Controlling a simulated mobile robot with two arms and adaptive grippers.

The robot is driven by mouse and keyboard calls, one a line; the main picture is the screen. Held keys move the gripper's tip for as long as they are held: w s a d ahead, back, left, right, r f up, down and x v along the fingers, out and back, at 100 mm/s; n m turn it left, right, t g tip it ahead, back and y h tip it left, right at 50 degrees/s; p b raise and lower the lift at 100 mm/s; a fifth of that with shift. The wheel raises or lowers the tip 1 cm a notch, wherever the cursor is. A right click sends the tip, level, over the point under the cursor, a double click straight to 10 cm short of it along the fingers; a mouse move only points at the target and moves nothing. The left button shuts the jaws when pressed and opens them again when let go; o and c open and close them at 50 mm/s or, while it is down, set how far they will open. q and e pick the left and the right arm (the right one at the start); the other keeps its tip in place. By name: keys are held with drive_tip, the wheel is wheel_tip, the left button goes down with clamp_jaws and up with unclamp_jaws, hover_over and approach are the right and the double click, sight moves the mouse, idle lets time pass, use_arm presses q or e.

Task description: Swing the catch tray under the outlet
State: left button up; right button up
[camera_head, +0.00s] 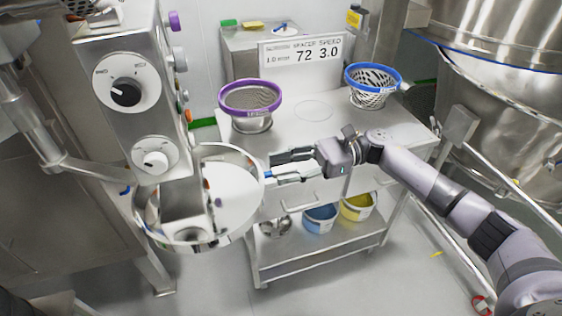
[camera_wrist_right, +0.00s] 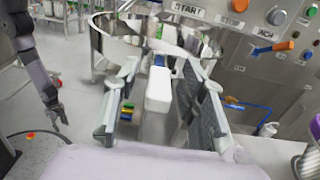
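The catch tray (camera_head: 240,212) is a round, shiny metal pan beside the machine at the left of the head view. Its metal rim also shows at the top of the wrist view (camera_wrist_right: 103,42). A boxy metal piece (camera_head: 183,212), possibly the outlet, shows over the tray's left part. My right gripper (camera_head: 272,166) is at the tray's right side. In the wrist view its two fingers (camera_wrist_right: 160,100) stand apart, with a white block-like handle (camera_wrist_right: 158,90) between them and gaps either side. A grey arm at the wrist view's left, seemingly my left, ends in a small dark gripper (camera_wrist_right: 53,118).
A steel cart (camera_head: 300,125) stands behind my right gripper. It carries a purple-rimmed sieve (camera_head: 250,97), a blue-rimmed basket (camera_head: 373,80) and a sign (camera_head: 300,52). Blue (camera_head: 320,218) and yellow (camera_head: 357,207) tubs sit on its lower shelf. The machine's knob panel (camera_head: 125,92) rises close above the tray.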

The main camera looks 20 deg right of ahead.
drive_tip(key=shift+a, duration=0.55)
clamp_jaws()
idle(0.5)
